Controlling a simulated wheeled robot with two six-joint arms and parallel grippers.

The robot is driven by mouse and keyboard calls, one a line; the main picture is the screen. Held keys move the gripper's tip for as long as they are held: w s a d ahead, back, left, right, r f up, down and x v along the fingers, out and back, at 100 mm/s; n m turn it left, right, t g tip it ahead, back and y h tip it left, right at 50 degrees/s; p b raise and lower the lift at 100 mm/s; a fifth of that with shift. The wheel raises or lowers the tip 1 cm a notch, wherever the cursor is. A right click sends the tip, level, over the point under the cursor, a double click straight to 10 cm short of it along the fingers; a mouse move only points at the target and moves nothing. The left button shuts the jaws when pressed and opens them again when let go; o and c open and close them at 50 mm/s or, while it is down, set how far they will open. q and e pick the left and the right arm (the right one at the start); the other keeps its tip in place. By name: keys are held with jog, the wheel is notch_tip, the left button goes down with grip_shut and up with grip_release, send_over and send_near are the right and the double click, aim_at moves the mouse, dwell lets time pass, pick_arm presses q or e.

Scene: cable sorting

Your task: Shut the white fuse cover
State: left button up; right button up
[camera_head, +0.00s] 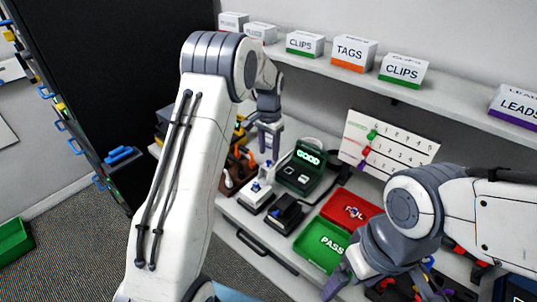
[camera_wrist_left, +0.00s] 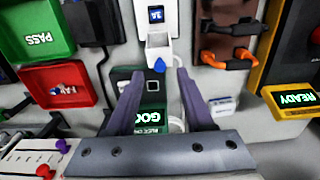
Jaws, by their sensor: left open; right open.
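The white fuse holder (camera_head: 256,193) stands on the bench, left of a black holder. Its white cover (camera_wrist_left: 158,45), with a blue tip, sticks out from the body in the left wrist view and appears raised. My left gripper (camera_head: 268,150) is open and empty above and behind the holder. In the left wrist view its fingers (camera_wrist_left: 158,78) point at the cover, with the blue tip between and just beyond the fingertips. I cannot tell whether they touch. My right gripper (camera_head: 378,288) is open at the lower right, away from the fuse holder, partly hidden by its own wrist.
A green tester (camera_head: 302,170) reading GOOD is right of the white holder. The black holder (camera_head: 286,214), red FAIL tray (camera_head: 340,205) and green PASS tray (camera_head: 308,242) lie to the right.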

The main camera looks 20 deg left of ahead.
pick_arm(q)
jog(key=shift+f, duration=1.5)
grip_shut()
jog(key=shift+r, duration=0.1)
